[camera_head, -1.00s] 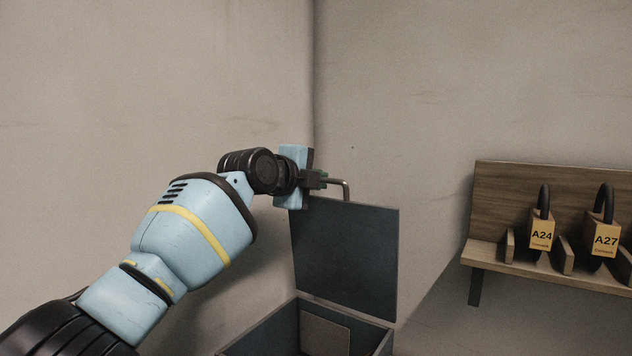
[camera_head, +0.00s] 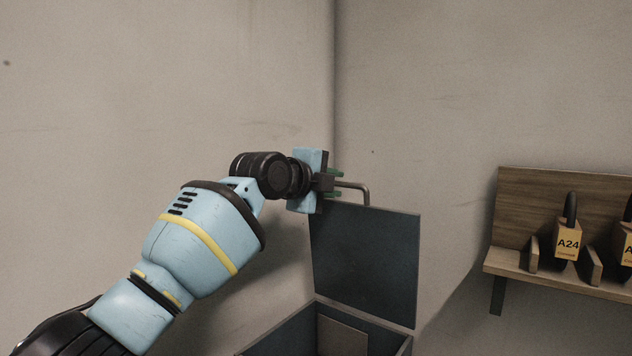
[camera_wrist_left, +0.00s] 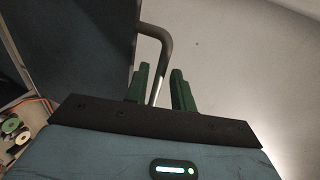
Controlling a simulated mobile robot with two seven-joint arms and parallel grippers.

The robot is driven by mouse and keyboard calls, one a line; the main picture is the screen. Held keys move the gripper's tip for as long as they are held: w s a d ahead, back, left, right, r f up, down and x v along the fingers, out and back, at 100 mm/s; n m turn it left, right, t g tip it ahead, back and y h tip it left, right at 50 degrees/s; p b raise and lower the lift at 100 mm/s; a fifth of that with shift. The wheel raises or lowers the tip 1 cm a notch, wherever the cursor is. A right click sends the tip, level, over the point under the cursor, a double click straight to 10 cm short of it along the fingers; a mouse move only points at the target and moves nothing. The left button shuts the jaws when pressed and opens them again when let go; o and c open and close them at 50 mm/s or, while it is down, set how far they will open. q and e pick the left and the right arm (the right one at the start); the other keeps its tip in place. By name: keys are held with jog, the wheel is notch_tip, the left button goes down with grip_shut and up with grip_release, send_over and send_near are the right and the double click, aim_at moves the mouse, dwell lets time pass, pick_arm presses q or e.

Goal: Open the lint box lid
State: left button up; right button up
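The dark blue-grey lint box lid (camera_head: 366,262) stands upright, raised above the open lint box (camera_head: 398,346) in the head view. A bent metal handle (camera_head: 366,192) projects from the lid's top edge. My left gripper (camera_head: 340,183) is at this handle, its green fingers spread apart. In the left wrist view the fingers (camera_wrist_left: 161,80) are open with the handle (camera_wrist_left: 158,42) between and just beyond them; contact cannot be told. The lid (camera_wrist_left: 95,60) fills the left of that view. My right gripper is not in view.
A wooden wall shelf (camera_head: 516,212) at the right holds yellow-labelled padlock-like items (camera_head: 567,243). Plain walls meet in a corner behind the lid. In the left wrist view, several small round items (camera_wrist_left: 14,125) and an orange cord lie at the lower left.

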pick_arm(q)
jog(key=shift+v, duration=1.55)
jog(key=v, duration=0.3)
jog(key=shift+f, duration=0.1)
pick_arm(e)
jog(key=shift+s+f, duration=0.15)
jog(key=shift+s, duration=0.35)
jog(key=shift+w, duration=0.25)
